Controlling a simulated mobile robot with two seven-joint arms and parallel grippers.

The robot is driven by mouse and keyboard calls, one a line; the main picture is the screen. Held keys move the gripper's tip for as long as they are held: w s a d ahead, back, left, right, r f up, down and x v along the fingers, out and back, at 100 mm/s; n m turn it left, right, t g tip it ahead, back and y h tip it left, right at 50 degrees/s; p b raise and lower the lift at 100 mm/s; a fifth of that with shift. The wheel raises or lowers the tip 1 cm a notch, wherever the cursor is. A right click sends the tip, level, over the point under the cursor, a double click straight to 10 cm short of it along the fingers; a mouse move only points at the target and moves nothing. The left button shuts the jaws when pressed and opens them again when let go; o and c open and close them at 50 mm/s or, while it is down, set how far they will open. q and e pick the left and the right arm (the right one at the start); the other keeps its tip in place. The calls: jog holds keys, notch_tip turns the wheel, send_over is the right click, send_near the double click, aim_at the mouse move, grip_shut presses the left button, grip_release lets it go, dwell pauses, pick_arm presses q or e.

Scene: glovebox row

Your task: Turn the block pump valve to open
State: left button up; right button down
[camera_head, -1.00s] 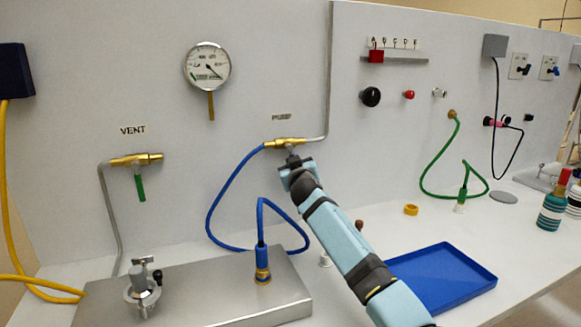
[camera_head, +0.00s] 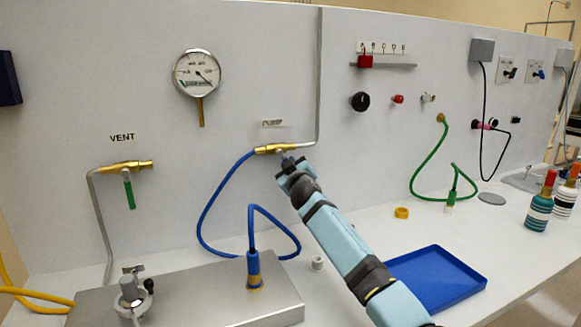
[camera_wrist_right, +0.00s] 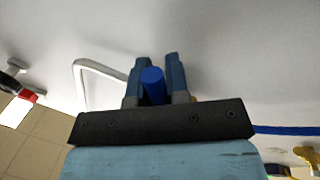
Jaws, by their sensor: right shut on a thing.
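The brass pump valve (camera_head: 270,149) sits on the grey panel under the PUMP label, with a blue hose at its left end and a grey pipe at its right. My right gripper (camera_head: 288,164) is at the valve, just below and right of its body, and mostly covers the handle. In the right wrist view the blue valve handle (camera_wrist_right: 153,86) stands between the two fingers of my right gripper (camera_wrist_right: 155,75), which is shut on it. The handle's exact angle is hard to tell. My left gripper is not in view.
The vent valve (camera_head: 125,166) with a green handle hangs to the left. A pressure gauge (camera_head: 197,72) is above. A metal plate (camera_head: 200,300) with fittings and a blue tray (camera_head: 440,278) lie on the bench below. The blue hose (camera_head: 205,210) loops beside my right arm.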

jog(key=c, duration=1.1)
grip_release()
jog(key=s+d+f+p, duration=0.1)
jog(key=s+d+p, duration=0.1)
jog(key=s, duration=1.1)
jog(key=shift+s+f, duration=0.25)
jog(key=shift+s, duration=0.05)
jog(key=shift+d, duration=0.1)
